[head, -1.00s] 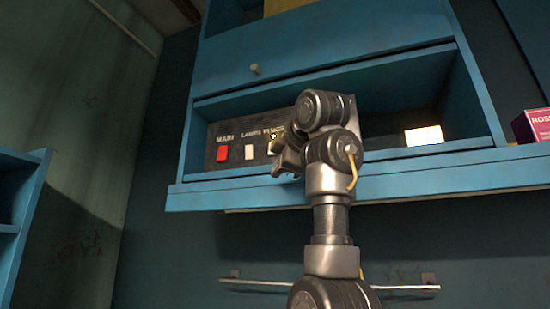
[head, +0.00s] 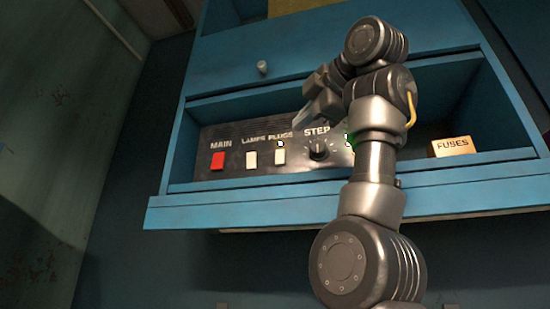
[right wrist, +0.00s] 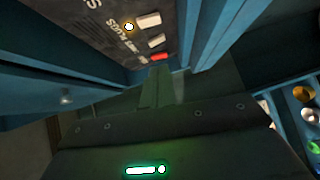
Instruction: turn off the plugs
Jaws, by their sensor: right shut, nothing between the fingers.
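The plugs switch (head: 280,157) is a cream rocker under the label PLUGS on a black control panel (head: 235,140). It also shows at the top of the right wrist view (right wrist: 149,20). To its left are the cream lamps switch (head: 251,160) and the red main switch (head: 218,161). My right gripper (head: 301,119) is shut and empty, above and to the right of the plugs switch and apart from it in the picture. Its fingers also show in the right wrist view (right wrist: 156,86). My left gripper is out of view.
The panel sits in a blue shelf recess; its front ledge (head: 250,207) juts out below. A STEP knob (head: 319,149) is right of the plugs switch.

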